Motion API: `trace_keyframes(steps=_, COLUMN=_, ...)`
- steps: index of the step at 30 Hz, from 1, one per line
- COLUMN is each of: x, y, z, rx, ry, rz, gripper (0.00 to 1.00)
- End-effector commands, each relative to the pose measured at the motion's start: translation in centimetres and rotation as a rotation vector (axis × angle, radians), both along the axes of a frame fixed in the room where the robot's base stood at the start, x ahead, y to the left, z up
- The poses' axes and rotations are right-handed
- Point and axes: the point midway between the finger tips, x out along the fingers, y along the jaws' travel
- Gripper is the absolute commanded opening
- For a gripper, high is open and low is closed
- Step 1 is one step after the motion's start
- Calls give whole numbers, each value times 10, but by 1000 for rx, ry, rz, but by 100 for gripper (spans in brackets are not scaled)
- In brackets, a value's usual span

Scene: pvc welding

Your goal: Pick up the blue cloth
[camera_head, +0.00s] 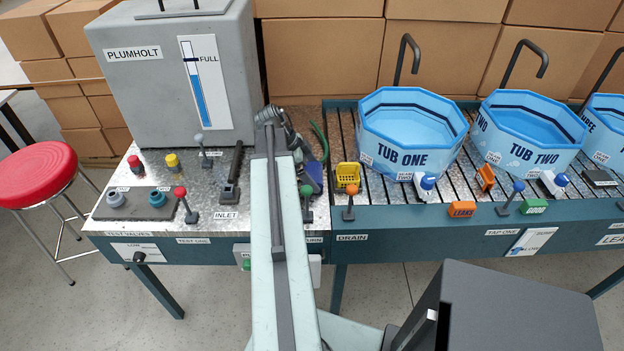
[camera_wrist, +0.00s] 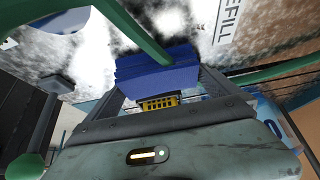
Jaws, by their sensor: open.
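The blue cloth (camera_head: 314,178) lies at the right end of the metal bench top, partly hidden behind my arm in the head view. It looks like a folded, layered blue block (camera_wrist: 158,70) in the wrist view. My gripper (camera_wrist: 160,88) is open, with one finger on each side of the cloth as seen from the wrist. I cannot tell whether the fingers touch it. In the head view my gripper (camera_head: 292,145) is at the end of my arm, just left of the cloth, and its fingertips are hard to make out.
A green hose (camera_head: 320,138) curves by the cloth and crosses close in the wrist view (camera_wrist: 130,28). A green-knobbed lever (camera_head: 306,203) stands in front. The grey tank (camera_head: 160,95) stands left.

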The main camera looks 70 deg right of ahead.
Motion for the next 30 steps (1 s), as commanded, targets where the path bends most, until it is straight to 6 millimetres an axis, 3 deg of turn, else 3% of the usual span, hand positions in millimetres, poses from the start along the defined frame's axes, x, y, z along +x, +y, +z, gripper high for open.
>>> trace_keyframes(steps=1, x=0, y=0, z=1, rx=0, ry=0, rz=0, gripper=94)
trace_keyframes(steps=6, x=0, y=0, z=1, rx=0, ry=0, rz=1, gripper=50)
trace_keyframes(steps=17, x=1, y=0, z=10, rx=0, ry=0, rz=1, gripper=50)
trace_keyframes(steps=30, x=1, y=1, z=94, rx=0, ry=0, rz=2, gripper=50)
